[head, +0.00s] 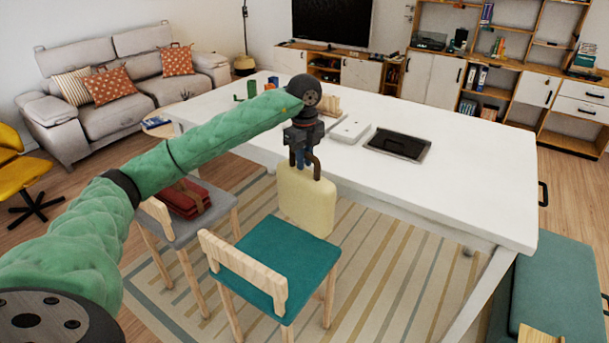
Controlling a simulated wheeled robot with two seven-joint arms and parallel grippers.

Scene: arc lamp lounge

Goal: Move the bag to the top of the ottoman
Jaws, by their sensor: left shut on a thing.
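A cream bag (306,203) with dark brown handles hangs upright from my left gripper (304,158). The gripper points down and is shut on the handles. The bag hangs in front of the white table's near edge, just above or beside the teal chair seat; whether it touches the seat I cannot tell. A teal padded block (562,285), which looks like the ottoman, stands at the right edge, partly cut off by the frame. My right gripper is not in view.
A long white table (460,192) fills the middle, with a black tray (398,145) and small items on it. A teal chair (270,258) and a grey chair (172,232) holding a red folded item (184,199) stand before it. Striped rug (375,275) shows between chair and ottoman.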

